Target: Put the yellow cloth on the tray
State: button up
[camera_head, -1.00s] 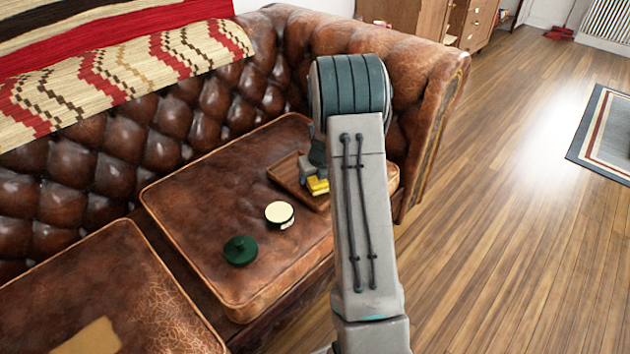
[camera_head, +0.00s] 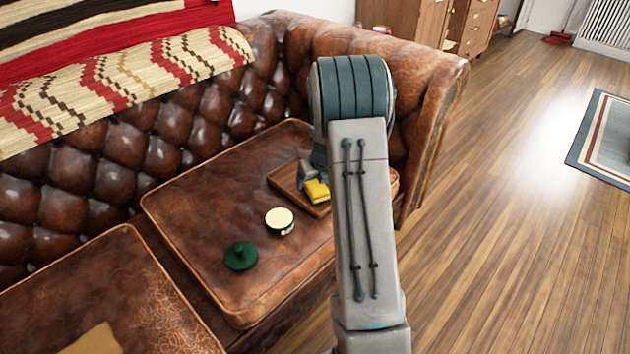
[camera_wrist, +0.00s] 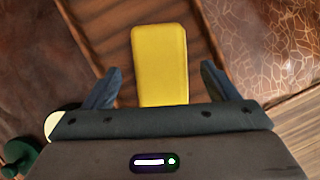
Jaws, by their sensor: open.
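The yellow cloth (camera_wrist: 160,62) looks like a folded yellow block. In the wrist view it lies on the brown wooden tray (camera_wrist: 98,30), between and ahead of my open fingers. In the head view the cloth (camera_head: 316,191) shows on the tray (camera_head: 284,180), partly hidden by my arm. My gripper (camera_wrist: 160,88) is open, with a finger on each side of the cloth's near end and a gap on both sides. In the head view my arm covers most of the gripper and the tray's right part.
The tray rests on a brown leather sofa cushion (camera_head: 190,225). A round container with a cream top (camera_head: 279,217) and a dark green lid-like item (camera_head: 240,256) stand left of the tray. The sofa's armrest (camera_head: 430,90) rises at the right. The cushion's left part is bare.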

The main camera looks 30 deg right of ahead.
jog(key=p+v, duration=0.3)
jog(key=v, duration=0.6)
jog(key=s+a+r+n+y, duration=0.1)
jog(key=s+a+r+n, duration=0.5)
jog(key=a+n, duration=0.3)
jog(key=s+a+r+n+g, duration=0.1)
jog(key=s+a+n, duration=0.4)
jog(key=s+n, duration=0.6)
jog(key=s+a+r+n+g, duration=0.2)
jog(key=s+a+r+n, duration=0.1)
jog(key=s+n, duration=0.8)
jog(key=a+n, duration=0.1)
jog(key=n, duration=0.4)
jog(key=shift+a+r+n+h, duration=0.3)
jog(key=shift+a+n+h, duration=0.1)
